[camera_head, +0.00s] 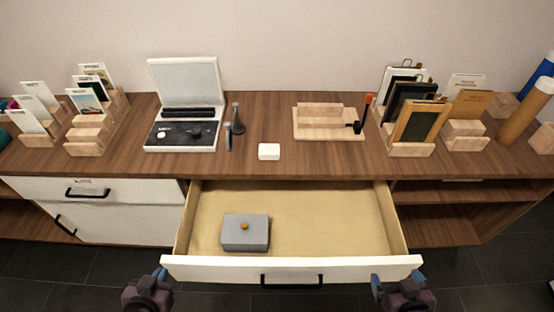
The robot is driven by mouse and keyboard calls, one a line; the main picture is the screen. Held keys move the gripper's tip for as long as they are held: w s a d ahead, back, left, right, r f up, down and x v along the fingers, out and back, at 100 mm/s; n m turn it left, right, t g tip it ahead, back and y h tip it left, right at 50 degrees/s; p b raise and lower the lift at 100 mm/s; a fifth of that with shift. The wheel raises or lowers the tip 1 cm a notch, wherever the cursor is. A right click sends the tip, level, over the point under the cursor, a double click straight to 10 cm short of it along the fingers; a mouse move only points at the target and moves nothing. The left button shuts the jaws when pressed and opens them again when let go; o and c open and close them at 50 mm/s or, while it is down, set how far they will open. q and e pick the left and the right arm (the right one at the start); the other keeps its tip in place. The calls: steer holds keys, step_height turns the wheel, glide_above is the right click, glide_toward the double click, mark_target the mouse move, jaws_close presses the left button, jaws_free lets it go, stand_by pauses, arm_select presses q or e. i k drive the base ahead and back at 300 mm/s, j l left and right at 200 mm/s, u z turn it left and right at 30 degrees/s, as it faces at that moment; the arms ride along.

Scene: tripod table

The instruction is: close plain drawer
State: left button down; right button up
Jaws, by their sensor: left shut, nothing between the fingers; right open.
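The plain drawer (350,267) is pulled well out of the middle of the wooden cabinet, with a white front and a black bar handle (292,280). Inside it, toward the left, lies a grey lidded box (245,233) with a small gold knob. My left gripper (160,273) is shut and empty at the left end of the drawer front. My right gripper (376,280) is open near the right end of the front. I cannot tell whether either gripper touches the front.
The wooden top (235,172) carries an open white case (182,128), a small white block (269,151), a wooden board (328,124) and card holders at both sides. A white drawer with a black handle (87,193) is shut at left. Open shelves (435,225) stand at right.

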mark_target(320, 231)
steer(key=k, duration=0.35)
steer(key=k+l, duration=0.55)
steer(key=k, duration=0.15)
